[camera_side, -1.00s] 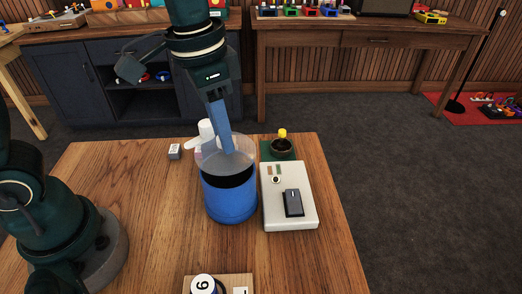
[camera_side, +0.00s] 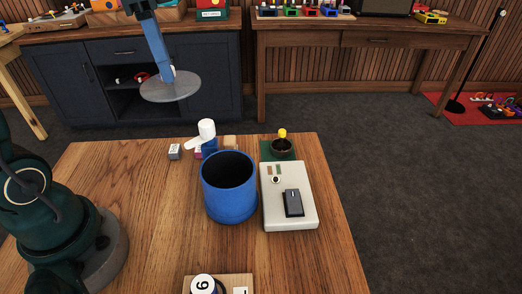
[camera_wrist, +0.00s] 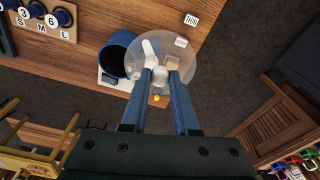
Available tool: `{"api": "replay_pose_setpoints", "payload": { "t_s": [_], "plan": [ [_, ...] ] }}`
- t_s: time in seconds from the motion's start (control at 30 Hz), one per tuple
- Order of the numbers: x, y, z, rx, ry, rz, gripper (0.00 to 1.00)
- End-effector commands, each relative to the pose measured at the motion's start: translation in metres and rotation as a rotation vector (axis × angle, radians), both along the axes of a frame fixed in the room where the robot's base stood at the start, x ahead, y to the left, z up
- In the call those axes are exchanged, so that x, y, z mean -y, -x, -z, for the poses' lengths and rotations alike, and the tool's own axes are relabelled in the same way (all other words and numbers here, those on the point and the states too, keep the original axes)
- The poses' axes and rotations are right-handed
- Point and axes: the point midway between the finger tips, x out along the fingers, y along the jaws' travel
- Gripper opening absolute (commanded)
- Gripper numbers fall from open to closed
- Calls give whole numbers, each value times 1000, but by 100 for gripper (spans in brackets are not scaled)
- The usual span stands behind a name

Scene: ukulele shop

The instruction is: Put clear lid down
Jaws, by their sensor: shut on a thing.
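The clear lid (camera_side: 171,87) is a round see-through disc held in the air, well above the table and up and left of the blue canister in the side view. My gripper (camera_side: 168,76) is shut on the lid's knob, and the lid hangs below the fingers. In the wrist view my gripper (camera_wrist: 160,78) shows both blue fingers closed on the knob, with the clear lid (camera_wrist: 203,62) spread around them. The blue canister (camera_side: 229,200) stands upright on the wooden table with its top open and dark inside.
Bare wood (camera_side: 140,190) lies left of the canister.

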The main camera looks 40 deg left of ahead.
Motion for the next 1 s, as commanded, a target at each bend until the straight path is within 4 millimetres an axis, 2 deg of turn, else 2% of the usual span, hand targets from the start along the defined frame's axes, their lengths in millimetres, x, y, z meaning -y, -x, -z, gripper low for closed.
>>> {"api": "replay_pose_setpoints", "payload": {
  "t_s": [0.17, 0.3, 0.43, 0.57, 0.7, 0.8, 1.0],
  "plan": [
    [35, -34, 8, -5, 2, 318, 0],
    [83, -52, 22, -6, 1, 597, 0],
    [135, -58, 39, -6, 2, 848, 0],
    [189, -50, 59, -6, 1, 1075, 0],
    [238, -29, 80, -5, 0, 1262, 0],
    [262, -12, 92, -4, 0, 1344, 0],
    [282, 10, 107, -3, 0, 1429, 0]
  ]
}}
